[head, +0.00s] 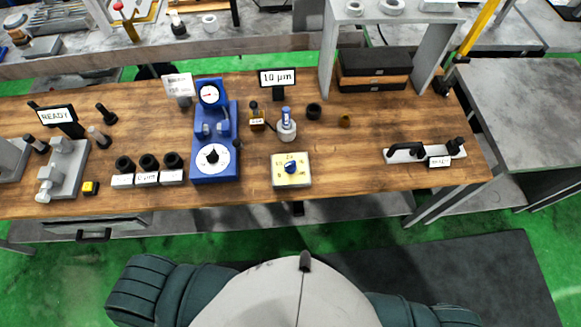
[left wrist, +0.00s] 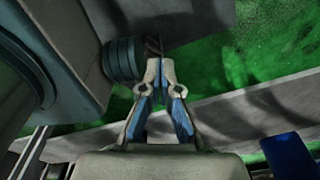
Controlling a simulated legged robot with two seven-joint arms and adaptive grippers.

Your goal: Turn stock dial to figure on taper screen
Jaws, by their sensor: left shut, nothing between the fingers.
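The stock dial is a cream box (head: 303,179) with a blue knob (head: 291,167) on top, near the front edge of the bench in the head view. Marks ring the knob, too small to read surely. The taper screen (head: 277,77) is a small black-framed display on a stand behind it and reads "10 µm". My left gripper (left wrist: 160,72) shows only in the left wrist view, shut and empty, with green floor beyond it. It is away from the dial, which that view does not show. My right gripper is in neither view.
A blue gauge stand (head: 214,140) is left of the dial, with a white bottle (head: 286,128) behind the dial. Three black knobs with labels (head: 147,178) and a READY screen (head: 57,116) are farther left.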

